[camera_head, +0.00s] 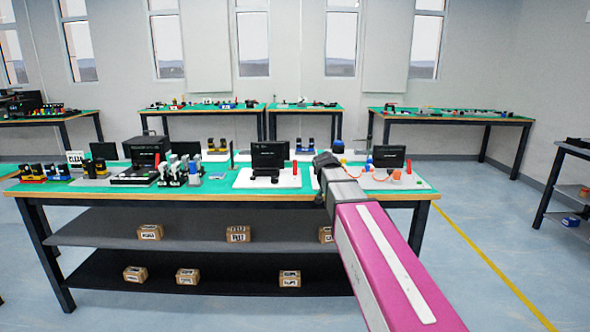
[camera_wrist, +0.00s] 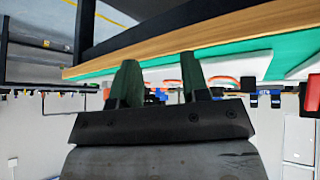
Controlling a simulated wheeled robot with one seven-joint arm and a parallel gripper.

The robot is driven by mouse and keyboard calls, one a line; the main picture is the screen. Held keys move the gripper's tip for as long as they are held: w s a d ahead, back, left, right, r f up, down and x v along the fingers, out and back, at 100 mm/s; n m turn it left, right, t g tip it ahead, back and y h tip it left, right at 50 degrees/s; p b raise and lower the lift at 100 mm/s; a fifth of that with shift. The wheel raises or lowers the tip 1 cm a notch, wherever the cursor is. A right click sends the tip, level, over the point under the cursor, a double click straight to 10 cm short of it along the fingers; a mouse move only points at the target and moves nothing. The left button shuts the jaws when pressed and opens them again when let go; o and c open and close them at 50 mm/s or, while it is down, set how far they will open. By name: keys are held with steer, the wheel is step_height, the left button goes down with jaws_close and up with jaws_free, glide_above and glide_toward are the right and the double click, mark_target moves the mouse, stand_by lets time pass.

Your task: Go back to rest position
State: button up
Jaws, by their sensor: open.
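My arm (camera_head: 385,262) reaches forward from the lower right in the head view, toward the near edge of the workbench (camera_head: 110,191). The end of the arm is at the bench's right part, in front of a white board; the fingers are not clear there. In the wrist view my gripper (camera_wrist: 158,85) shows two dark fingers standing apart with nothing held between them. The bench's wooden edge (camera_wrist: 150,50) and green top run across the wrist view, which looks turned over, close beyond the fingers.
A white board with a black screen (camera_head: 269,155) stands mid-bench; another screen (camera_head: 388,156) stands right of my arm. Small devices crowd the bench's left. Boxes (camera_head: 238,234) lie on the shelves below. A rear table (camera_head: 455,117) stands at the back right. Floor right of the bench is open.

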steer(key=s+d+f+n+g+y, duration=0.2)
steer(key=s+f+n+g+y, duration=0.2)
steer(key=s+f, duration=2.1)
steer(key=shift+s+d+f+n+g, duration=0.25)
steer(key=shift+d+f+n+g, duration=0.15)
steer(key=shift+f+n+g, duration=0.3)
